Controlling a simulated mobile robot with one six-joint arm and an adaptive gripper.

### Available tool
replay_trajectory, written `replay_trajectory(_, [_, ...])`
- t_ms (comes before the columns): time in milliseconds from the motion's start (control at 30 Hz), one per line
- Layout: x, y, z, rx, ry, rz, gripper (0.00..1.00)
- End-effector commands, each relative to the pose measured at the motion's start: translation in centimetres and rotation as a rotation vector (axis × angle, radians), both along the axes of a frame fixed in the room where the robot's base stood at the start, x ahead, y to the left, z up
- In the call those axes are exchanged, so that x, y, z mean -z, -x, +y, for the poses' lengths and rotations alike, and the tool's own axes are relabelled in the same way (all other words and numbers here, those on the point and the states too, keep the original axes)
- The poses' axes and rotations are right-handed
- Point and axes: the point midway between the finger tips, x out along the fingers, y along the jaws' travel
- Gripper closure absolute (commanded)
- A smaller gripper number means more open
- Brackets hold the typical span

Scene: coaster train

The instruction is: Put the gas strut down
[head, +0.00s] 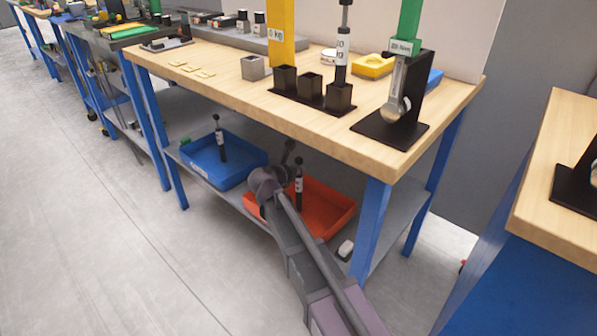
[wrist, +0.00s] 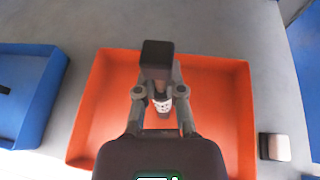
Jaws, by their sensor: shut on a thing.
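My gripper (wrist: 160,97) is shut on a black gas strut (wrist: 157,58) with a white label. I see it over the orange tray (wrist: 218,110) in the wrist view. In the head view the held strut (head: 298,172) stands upright at the orange tray (head: 335,199) on the lower shelf, next to my wrist. The strut's lower end is hidden, so I cannot tell whether it touches the tray floor. Another labelled strut (head: 219,137) stands in the blue tray (head: 250,155) to the left. A third strut (head: 342,45) stands in a black holder on the tabletop.
The wooden tabletop (head: 215,75) overhangs the shelf, with blue legs (head: 369,230) at the near corner. A small white and black object (head: 346,248) lies right of the orange tray. A black stand (head: 405,110) with a gauge is above. Floor at left is clear.

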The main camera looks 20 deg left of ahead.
Motion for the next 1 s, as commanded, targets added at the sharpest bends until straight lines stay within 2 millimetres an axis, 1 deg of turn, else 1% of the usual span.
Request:
replay_trajectory(167, [-0.08, 0.00, 0.00, 0.000, 0.000, -0.001, 1.00])
replay_trajectory(367, [0.37, 0.00, 0.00, 0.000, 0.000, -0.001, 1.00])
replay_trajectory(400, [0.25, 0.00, 0.00, 0.000, 0.000, 0.000, 0.76])
replay_trajectory(467, [0.24, 0.00, 0.00, 0.000, 0.000, 0.000, 0.58])
replay_trajectory(500, [0.24, 0.00, 0.00, 0.000, 0.000, 0.000, 0.53])
replay_trajectory(1000, [-0.05, -0.05, -0.04, 0.001, -0.001, 0.000, 0.53])
